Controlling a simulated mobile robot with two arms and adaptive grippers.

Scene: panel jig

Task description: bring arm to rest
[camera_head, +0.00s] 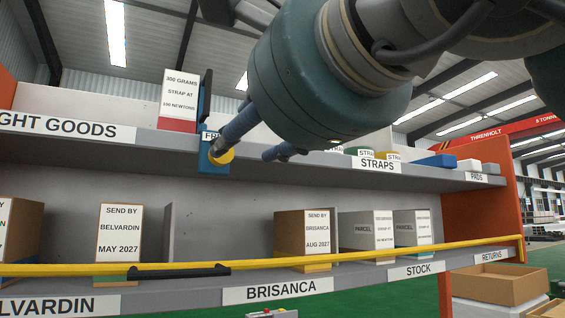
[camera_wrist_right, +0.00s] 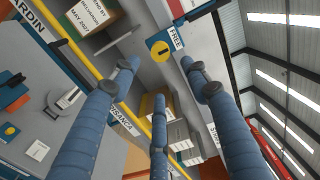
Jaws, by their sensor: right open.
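My right gripper (camera_head: 245,153) hangs in front of the upper shelf, its teal body filling the top middle of the head view. Its blue fingers are spread and hold nothing. In the right wrist view, three fingers of the gripper (camera_wrist_right: 159,75) reach towards the shelf. A round yellow knob (camera_head: 224,158) with a dark slot, also in the wrist view (camera_wrist_right: 158,50), sits on a blue plate (camera_head: 208,165) beside a FREE label. One fingertip overlaps the knob in the head view; I cannot tell whether they touch. My left gripper is not in view.
The upper shelf (camera_head: 165,142) carries cards and straps. The lower shelf (camera_head: 205,299) carries cartons (camera_head: 289,238) behind a yellow rail (camera_head: 400,254) with a black handle (camera_head: 180,272). An orange end post (camera_head: 504,210) stands right, with open boxes (camera_head: 500,286) beyond.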

